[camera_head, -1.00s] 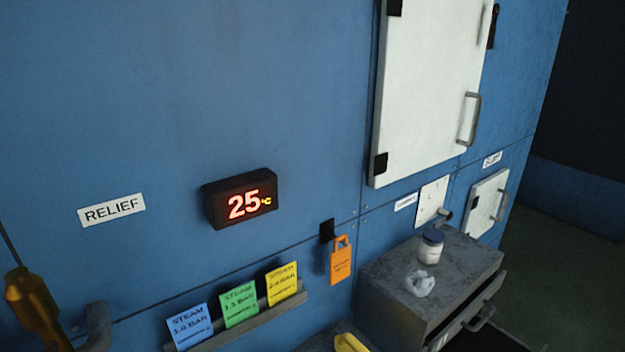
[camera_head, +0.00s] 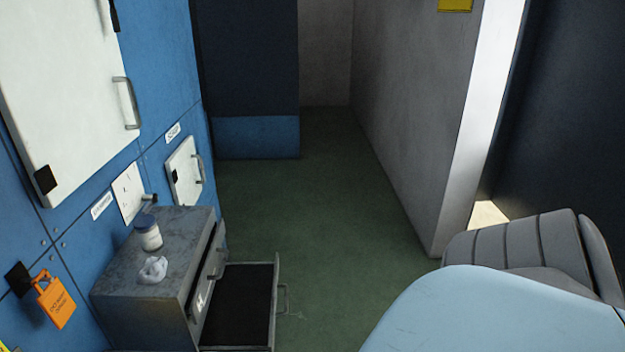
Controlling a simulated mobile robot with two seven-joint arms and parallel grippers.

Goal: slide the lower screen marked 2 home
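No screen marked 2 can be made out in the head view. A small white hatch (camera_head: 185,171) with a handle is shut low on the blue wall, under a label too small to read. A larger white door (camera_head: 68,95) with a handle is shut at the upper left. Neither of my grippers is in view, so their state does not show.
A grey cabinet (camera_head: 125,266) stands against the wall, with a jar (camera_head: 148,236) and a crumpled white thing (camera_head: 153,269) on top. Its drawer (camera_head: 240,305) is pulled out, dark inside. Green floor (camera_head: 330,210) is free beyond. A pale blue rounded surface (camera_head: 500,315) fills the lower right.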

